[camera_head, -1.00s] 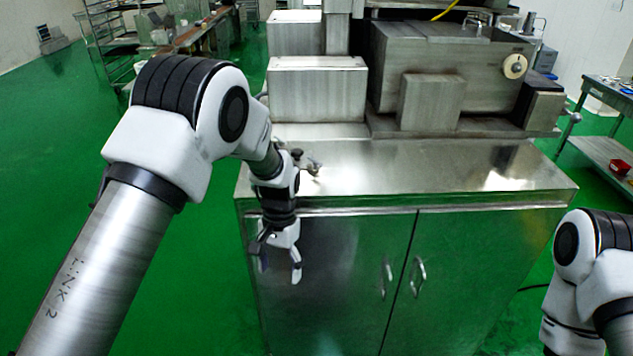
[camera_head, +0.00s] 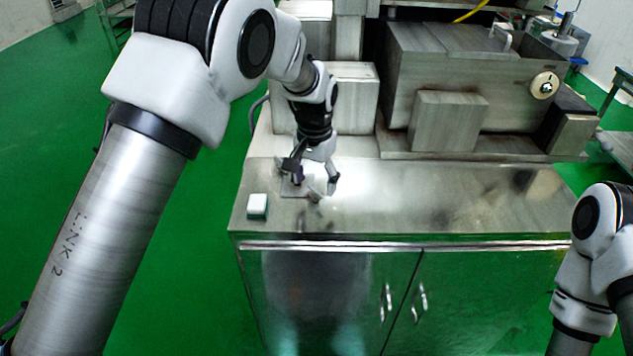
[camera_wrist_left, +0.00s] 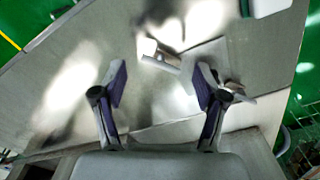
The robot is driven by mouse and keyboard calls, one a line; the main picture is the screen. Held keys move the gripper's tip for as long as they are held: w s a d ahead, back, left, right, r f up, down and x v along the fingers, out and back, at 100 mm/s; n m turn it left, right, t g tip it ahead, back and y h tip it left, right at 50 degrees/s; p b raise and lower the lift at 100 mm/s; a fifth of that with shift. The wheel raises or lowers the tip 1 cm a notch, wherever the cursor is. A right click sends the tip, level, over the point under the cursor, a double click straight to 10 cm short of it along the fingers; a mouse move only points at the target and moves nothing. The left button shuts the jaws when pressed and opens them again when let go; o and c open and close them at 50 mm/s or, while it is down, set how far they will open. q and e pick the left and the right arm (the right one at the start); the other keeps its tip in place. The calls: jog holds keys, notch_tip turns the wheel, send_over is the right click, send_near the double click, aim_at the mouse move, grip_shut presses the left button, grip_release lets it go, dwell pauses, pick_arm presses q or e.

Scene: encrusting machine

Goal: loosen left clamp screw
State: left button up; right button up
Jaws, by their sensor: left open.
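My left gripper (camera_head: 315,180) is open above the left part of the steel cabinet top (camera_head: 440,205). In the left wrist view, its two fingers (camera_wrist_left: 160,85) are spread wide with nothing between the pads. A small metal clamp part (camera_wrist_left: 160,56) shows ahead of the fingertips, roughly midway between them. A flat metal plate (camera_wrist_left: 205,55) lies beside it. Another small part (camera_wrist_left: 236,88) shows by the right finger, partly hidden. In the head view, the gripper covers most of the clamp, and I cannot make out which part is the screw. My right gripper is out of view.
The steel machine housing (camera_head: 449,122) and a metal block (camera_head: 352,100) stand behind. The cabinet top to the right of my gripper is clear.

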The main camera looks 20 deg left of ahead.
aim_at(315, 192)
pick_arm(q)
jog(key=shift+s+f+p, duration=0.15)
jog(key=shift+f+p, duration=0.05)
jog(key=shift+f, duration=0.4)
jog(key=shift+s+f+p, duration=0.15)
jog(key=shift+f+p, duration=0.05)
jog(key=shift+f, duration=0.4)
jog(key=shift+w+f, duration=1.05)
jog(key=shift+w, duration=0.05)
jog(key=shift+s+r, duration=0.4)
jog(key=shift+s, duration=0.25)
jog(key=c, duration=1.1)
jog(key=shift+f, duration=0.1)
jog(key=shift+c, duration=0.2)
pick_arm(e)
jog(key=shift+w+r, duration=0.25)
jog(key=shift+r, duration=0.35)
